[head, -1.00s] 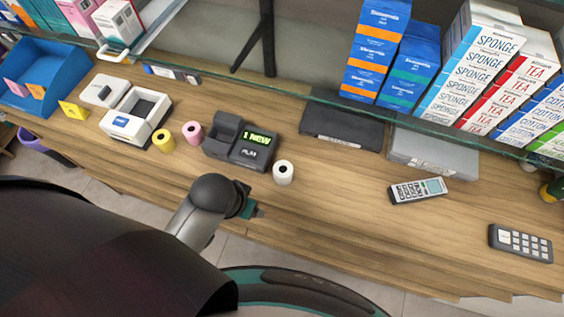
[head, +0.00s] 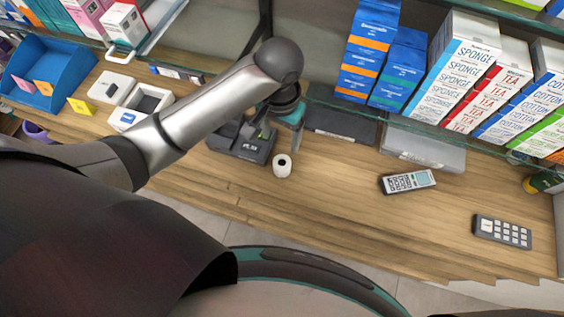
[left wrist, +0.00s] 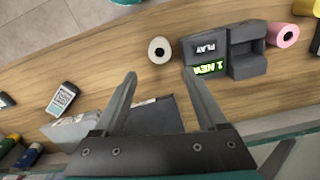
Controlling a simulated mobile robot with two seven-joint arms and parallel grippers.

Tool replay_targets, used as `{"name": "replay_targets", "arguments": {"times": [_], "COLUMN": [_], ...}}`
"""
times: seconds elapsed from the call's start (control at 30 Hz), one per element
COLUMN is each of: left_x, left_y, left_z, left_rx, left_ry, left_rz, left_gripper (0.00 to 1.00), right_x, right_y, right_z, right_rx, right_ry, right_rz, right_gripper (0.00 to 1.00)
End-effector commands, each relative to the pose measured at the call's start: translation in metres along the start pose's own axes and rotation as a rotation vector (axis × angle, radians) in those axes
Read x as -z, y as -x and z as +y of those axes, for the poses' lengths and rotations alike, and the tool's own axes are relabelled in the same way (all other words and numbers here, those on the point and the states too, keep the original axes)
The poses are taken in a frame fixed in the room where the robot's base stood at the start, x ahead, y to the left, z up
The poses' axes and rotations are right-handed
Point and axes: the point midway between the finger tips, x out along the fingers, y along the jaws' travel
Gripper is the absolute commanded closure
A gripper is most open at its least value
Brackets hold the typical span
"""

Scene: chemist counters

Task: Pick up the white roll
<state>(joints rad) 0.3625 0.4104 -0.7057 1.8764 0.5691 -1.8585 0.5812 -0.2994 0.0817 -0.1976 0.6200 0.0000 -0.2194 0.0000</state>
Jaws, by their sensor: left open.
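My left gripper (head: 280,136) is above the counter just behind the roll, pointing down. In the left wrist view the white roll (left wrist: 159,50) shows its top hole and lies beyond the fingertips, roughly between their lines. My left gripper (left wrist: 160,83) is open there, with nothing between its fingers. My right gripper is not in view.
The answering machine (left wrist: 219,53) with a lit display sits close beside the roll. A pink roll (left wrist: 284,35) stands past it. A cordless phone (head: 407,181) and a keypad (head: 502,232) lie to the right. Boxes stand on a glass-edged shelf behind.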

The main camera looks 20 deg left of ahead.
Motion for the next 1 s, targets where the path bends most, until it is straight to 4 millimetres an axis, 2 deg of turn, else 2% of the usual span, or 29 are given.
{"name": "replay_targets", "arguments": {"times": [0.3,0.4,0.67,1.0], "left_x": [-0.001,0.0,0.001,0.005], "left_y": [-0.067,-0.082,-0.099,-0.139], "left_z": [0.0,0.0,0.0,0.001], "left_rx": [0.0,0.001,-0.001,0.0], "left_ry": [0.001,-0.001,-0.001,-0.001], "left_rz": [-0.004,-0.003,0.0,0.0], "left_gripper": [0.26,0.26,0.26,0.26], "right_x": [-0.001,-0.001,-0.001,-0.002], "right_y": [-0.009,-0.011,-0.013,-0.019], "right_z": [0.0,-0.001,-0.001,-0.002], "right_rx": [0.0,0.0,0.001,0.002], "right_ry": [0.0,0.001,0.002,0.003], "right_rz": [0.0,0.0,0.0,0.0], "right_gripper": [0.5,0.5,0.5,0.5]}}
